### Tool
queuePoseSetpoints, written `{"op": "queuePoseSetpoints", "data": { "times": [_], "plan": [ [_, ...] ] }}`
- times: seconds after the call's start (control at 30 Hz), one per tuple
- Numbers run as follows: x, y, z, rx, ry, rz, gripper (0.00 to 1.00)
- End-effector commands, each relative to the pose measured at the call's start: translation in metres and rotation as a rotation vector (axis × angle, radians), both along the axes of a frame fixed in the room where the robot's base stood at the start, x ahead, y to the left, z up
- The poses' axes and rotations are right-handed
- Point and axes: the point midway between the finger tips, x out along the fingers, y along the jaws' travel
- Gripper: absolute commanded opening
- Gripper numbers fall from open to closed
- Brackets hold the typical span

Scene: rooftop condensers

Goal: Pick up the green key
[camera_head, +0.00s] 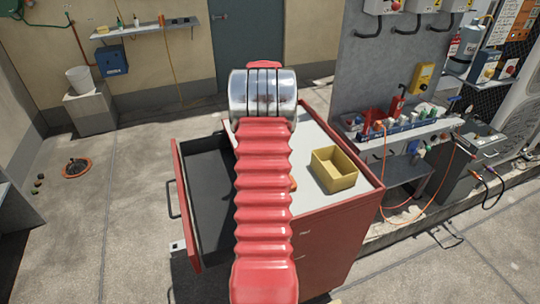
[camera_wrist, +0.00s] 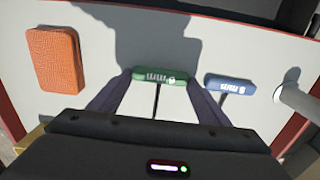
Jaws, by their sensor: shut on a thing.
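In the wrist view the green key (camera_wrist: 160,76) has a green bar-shaped head with white marks and a thin dark shank pointing toward my gripper's body. My gripper (camera_wrist: 159,82) has one finger at each end of the green head and is shut on it. I cannot tell whether the key touches the pale top below. A blue key (camera_wrist: 229,85) lies just right of the right finger, apart from the green one. In the head view my red arm hides the gripper and both keys.
An orange block (camera_wrist: 53,60) lies left of the fingers. A pale cylinder (camera_wrist: 298,100) is at the right. In the head view the red cabinet (camera_head: 330,235) carries a yellow open box (camera_head: 334,170). Its drawer (camera_head: 188,215) stands open at the left. A tool bench (camera_head: 410,130) stands behind right.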

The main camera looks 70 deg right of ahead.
Motion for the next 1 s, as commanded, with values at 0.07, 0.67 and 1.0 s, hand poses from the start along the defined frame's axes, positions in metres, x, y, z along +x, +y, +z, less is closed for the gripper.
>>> {"op": "queuePoseSetpoints", "data": {
  "times": [0.07,0.67,1.0],
  "plan": [
    [0.000,0.000,0.000,0.000,0.000,0.000,0.56],
    [0.000,-0.001,0.018,-0.002,-0.001,0.000,0.44],
    [0.000,-0.001,0.076,-0.003,-0.001,0.000,0.44]
  ]
}}
